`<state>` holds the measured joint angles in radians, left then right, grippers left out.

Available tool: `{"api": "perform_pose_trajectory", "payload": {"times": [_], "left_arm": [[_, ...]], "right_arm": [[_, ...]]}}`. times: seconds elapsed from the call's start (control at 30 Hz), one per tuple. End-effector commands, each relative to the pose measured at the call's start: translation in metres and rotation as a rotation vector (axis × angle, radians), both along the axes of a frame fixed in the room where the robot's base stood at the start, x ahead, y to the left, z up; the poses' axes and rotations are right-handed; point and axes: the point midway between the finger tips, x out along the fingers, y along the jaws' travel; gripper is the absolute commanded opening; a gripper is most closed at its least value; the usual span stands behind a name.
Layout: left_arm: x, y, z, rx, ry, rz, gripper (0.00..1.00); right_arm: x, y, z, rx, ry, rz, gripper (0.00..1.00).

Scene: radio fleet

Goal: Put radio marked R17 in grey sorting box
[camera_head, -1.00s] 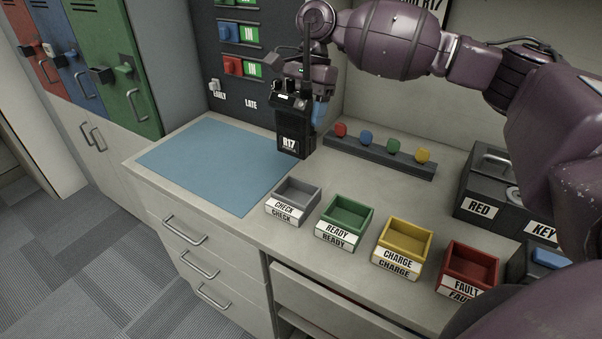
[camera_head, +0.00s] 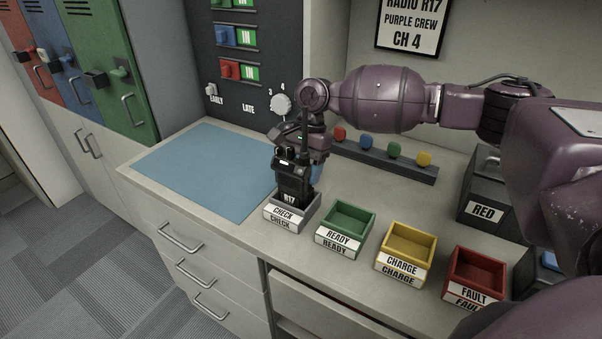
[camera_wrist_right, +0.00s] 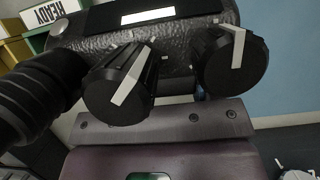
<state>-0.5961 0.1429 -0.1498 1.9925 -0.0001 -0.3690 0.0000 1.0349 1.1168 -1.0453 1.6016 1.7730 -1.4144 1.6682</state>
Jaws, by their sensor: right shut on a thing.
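The black radio marked R17 (camera_head: 291,183) stands upright at the grey sorting box (camera_head: 284,222), labelled CHECK, its lower end inside the box walls. Whether it touches the box floor is hidden. My right gripper (camera_head: 309,165) is shut on the radio from behind and the right. In the right wrist view the radio's top (camera_wrist_right: 165,45) fills the upper part, with two knobs and the thick antenna base close to the camera. My left gripper is not in view.
Green READY (camera_head: 345,229), yellow CHARGE (camera_head: 405,253) and red FAULT (camera_head: 474,277) boxes stand in a row to the right, empty. A blue mat (camera_head: 208,168) lies clear to the left. A dark rail (camera_head: 385,160) with coloured knobs lies behind.

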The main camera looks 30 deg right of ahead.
Motion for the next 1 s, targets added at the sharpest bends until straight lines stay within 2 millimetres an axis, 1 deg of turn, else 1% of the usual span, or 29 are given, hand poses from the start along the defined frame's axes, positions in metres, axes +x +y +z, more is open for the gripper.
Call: {"api": "perform_pose_trajectory", "payload": {"times": [0.03, 0.1, 0.4, 0.43, 0.5, 0.63, 0.67, 0.93, 1.0], "left_arm": [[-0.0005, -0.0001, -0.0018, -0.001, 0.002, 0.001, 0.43], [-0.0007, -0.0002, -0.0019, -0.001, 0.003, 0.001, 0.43], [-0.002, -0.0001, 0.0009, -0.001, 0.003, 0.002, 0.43], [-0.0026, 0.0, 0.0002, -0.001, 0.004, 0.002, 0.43], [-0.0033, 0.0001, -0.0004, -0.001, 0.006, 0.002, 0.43], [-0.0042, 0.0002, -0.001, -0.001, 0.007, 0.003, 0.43], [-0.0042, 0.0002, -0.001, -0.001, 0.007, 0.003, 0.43], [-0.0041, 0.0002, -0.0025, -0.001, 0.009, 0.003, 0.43], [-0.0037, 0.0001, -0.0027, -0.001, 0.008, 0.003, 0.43]], "right_arm": [[0.0003, 0.0002, -0.0053, 0.001, 0.0, 0.0, 0.04], [0.0003, 0.0002, -0.0076, 0.001, -0.002, 0.0, 0.04], [0.0002, 0.0001, -0.0076, 0.001, -0.003, 0.0, 0.04], [0.0001, -0.0002, -0.0083, 0.0, -0.002, 0.0, 0.64], [0.0, -0.0002, -0.0085, 0.0, -0.002, 0.001, 0.75], [0.0001, -0.0003, -0.0086, 0.0, -0.002, 0.001, 0.95], [0.0001, -0.0003, -0.0086, 0.0, -0.002, 0.001, 0.97], [0.0002, -0.0003, -0.0081, 0.0, -0.002, 0.001, 0.97], [0.0007, -0.0008, -0.0053, 0.0, -0.002, -0.001, 0.97]]}}
